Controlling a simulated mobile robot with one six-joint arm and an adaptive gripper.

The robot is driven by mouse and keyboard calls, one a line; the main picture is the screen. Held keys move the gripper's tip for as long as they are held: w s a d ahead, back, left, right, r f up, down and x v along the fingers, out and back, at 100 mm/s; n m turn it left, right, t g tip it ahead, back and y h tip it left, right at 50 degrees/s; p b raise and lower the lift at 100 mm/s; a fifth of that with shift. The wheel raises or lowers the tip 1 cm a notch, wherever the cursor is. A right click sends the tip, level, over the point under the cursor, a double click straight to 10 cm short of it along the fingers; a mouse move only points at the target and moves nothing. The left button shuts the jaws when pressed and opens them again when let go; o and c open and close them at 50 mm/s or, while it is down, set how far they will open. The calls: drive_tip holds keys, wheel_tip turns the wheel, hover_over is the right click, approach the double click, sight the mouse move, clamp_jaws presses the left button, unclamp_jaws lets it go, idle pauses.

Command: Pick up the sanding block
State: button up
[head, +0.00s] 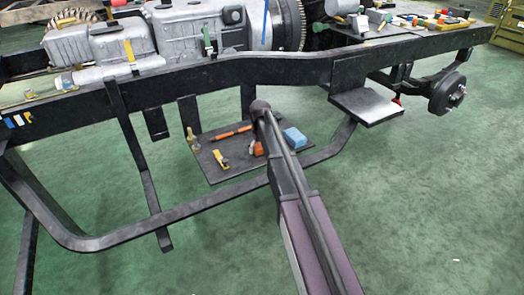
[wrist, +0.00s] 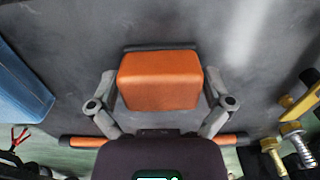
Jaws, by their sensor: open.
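The sanding block, taken to be the orange block with a dark strip along one edge (wrist: 160,80), lies on the dark tray in the wrist view. It is between the two spread fingers of my gripper (wrist: 160,93), with a finger on either side. The gripper is open; whether a finger touches the block I cannot tell. In the head view the orange block (head: 257,150) shows in part beside my arm, which hides the rest of it and my gripper.
The dark tray (head: 215,172) hangs low under the black chassis rail (head: 285,70). A blue block (head: 295,137) (wrist: 20,85) lies near the orange one. An orange-handled tool (head: 232,133) (wrist: 75,141) and a yellow tool (head: 220,159) also lie there. Frame bars pass in front of the tray.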

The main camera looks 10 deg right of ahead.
sight(260, 145)
idle(0.3)
drive_tip(key=c, duration=0.9)
drive_tip(key=shift+r, duration=0.2)
wheel_tip(260, 145, up, 4)
drive_tip(key=p, duration=0.4)
drive_tip(key=shift+f, duration=0.1)
drive_tip(key=s, duration=1)
drive_tip(key=s+p, duration=0.1)
drive_tip(key=s, duration=0.5)
drive_tip(key=shift+a+r, duration=0.4)
